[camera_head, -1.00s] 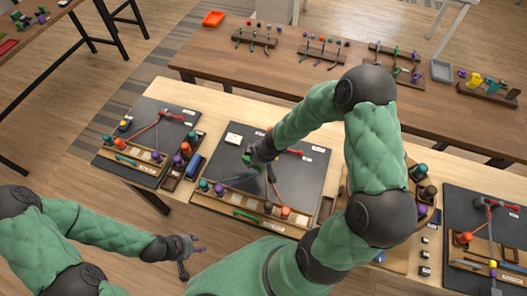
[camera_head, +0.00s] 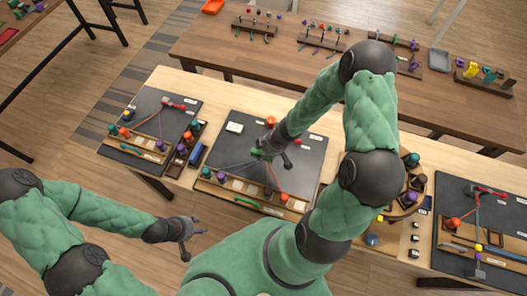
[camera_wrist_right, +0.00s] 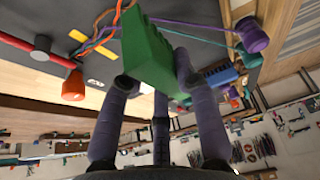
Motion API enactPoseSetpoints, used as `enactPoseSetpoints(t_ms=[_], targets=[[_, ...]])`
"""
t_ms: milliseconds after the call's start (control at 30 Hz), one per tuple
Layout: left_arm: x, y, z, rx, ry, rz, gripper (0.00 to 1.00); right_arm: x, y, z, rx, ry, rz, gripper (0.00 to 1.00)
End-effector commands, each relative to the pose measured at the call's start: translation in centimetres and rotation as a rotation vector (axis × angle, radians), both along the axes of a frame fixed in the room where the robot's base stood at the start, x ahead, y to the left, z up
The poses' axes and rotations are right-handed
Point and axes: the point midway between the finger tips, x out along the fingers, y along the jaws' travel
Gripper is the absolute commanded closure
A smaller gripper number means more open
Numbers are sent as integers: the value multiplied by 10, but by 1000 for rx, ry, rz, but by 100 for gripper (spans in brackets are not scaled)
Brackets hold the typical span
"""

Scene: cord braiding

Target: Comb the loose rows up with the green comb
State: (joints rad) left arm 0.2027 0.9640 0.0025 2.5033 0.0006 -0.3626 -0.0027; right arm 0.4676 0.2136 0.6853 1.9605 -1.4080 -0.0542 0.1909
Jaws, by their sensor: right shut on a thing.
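The green comb (camera_wrist_right: 150,50) is in my right gripper (camera_wrist_right: 155,85), whose fingers are shut on it in the wrist view. It hangs over the dark middle board (camera_head: 225,150), close to the cords. Orange and blue cords (camera_wrist_right: 106,22) run beside it on one side, and purple and green cords (camera_wrist_right: 190,23) on the other. In the head view my right gripper (camera_head: 268,152) is above the middle of that board, with a bit of green showing at it. My left gripper (camera_head: 190,238) is empty, off the near table edge; its fingers appear apart.
An orange bobbin (camera_wrist_right: 73,86) and a purple bobbin (camera_wrist_right: 252,38) flank the comb in the wrist view. A wooden strip (camera_head: 225,188) with several bobbins lies along the board's near side. Other dark boards stand left (camera_head: 150,115) and right (camera_head: 460,215).

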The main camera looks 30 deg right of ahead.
Motion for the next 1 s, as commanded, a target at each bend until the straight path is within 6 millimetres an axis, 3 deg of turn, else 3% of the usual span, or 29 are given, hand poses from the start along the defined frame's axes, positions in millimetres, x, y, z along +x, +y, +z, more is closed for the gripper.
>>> enactPoseSetpoints(t_ms=[600,1000], targets=[[0,0,-55,0,0,0,60,0,0,-56,-1,-1,0,100],[0,0,-65,0,0,0,60,0,0,-67,0,0,-1,100]])
